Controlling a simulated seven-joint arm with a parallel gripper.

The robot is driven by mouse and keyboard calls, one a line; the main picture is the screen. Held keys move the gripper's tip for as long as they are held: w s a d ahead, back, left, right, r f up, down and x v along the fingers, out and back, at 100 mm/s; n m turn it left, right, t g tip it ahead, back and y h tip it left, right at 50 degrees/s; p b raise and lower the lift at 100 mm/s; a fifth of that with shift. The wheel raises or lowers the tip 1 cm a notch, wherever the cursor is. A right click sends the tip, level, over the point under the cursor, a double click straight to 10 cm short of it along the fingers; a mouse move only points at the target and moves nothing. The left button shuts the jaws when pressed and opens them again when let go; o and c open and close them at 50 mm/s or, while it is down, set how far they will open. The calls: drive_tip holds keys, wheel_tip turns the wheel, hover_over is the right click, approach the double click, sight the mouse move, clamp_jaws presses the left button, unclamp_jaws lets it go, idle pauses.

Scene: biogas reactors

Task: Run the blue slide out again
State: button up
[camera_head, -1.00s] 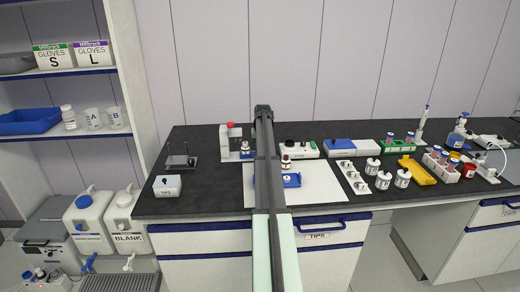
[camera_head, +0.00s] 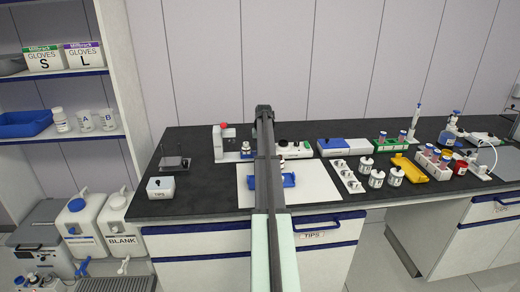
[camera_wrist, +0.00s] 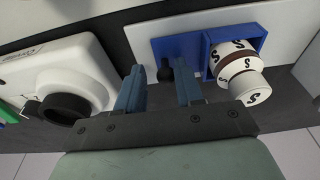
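The blue slide (camera_head: 288,181) lies on a white mat (camera_head: 318,190), partly hidden behind my arm in the head view. In the wrist view the blue slide (camera_wrist: 180,47) has a square raised holder at its right end. A white bottle (camera_wrist: 238,72) with a brown band and "S" labels sits in that holder. A small black knob (camera_wrist: 165,73) shows at the slide's near edge. My gripper (camera_wrist: 160,82) is open, with its two blue fingers apart and the knob between or just beyond them. I cannot tell whether either finger touches it.
A white device with a black round part (camera_wrist: 68,107) is close to the left of my fingers. A white instrument with a red top (camera_head: 224,140) stands behind the mat. Metal-lidded jars (camera_head: 376,178) and a yellow tray (camera_head: 409,168) stand to the right.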

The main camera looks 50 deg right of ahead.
drive_tip(key=shift+s+d, duration=0.95)
idle(1.5)
drive_tip(key=shift+w+a, duration=0.2)
wheel_tip(320, 180, up, 8)
drive_tip(key=shift+f, duration=0.2)
idle(0.7)
idle(0.3)
